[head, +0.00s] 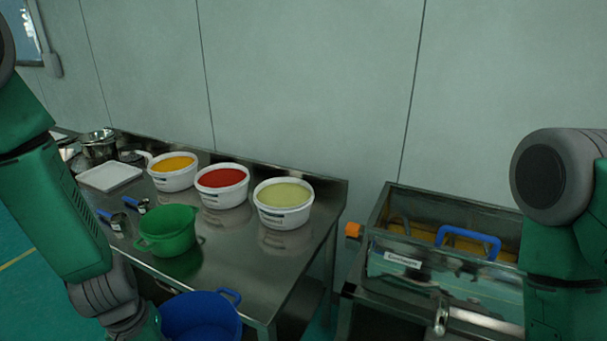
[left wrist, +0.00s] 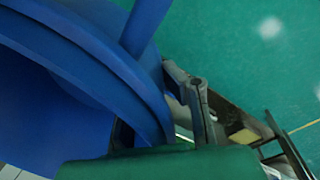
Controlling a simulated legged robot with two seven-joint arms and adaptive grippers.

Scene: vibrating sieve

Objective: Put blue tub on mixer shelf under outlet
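The blue tub (head: 203,316) is low in the head view, in front of the table and cut off by the bottom edge, with a loop handle at its upper right. It fills the left of the left wrist view (left wrist: 60,95), close up. My left gripper (left wrist: 188,103) has grey finger parts against the tub's rim and seems shut on it; the far finger is hidden. A labelled steel machine (head: 403,261) with a blue handle stands at the right, perhaps the mixer; I cannot make out its shelf or outlet. My right gripper is out of view.
The steel table (head: 225,268) holds a green pot (head: 168,238) near its front edge and white tubs of orange (head: 173,183), red (head: 222,203) and pale yellow (head: 283,218) contents. A white tray (head: 109,176) lies at the left. A narrow gap separates table and machine.

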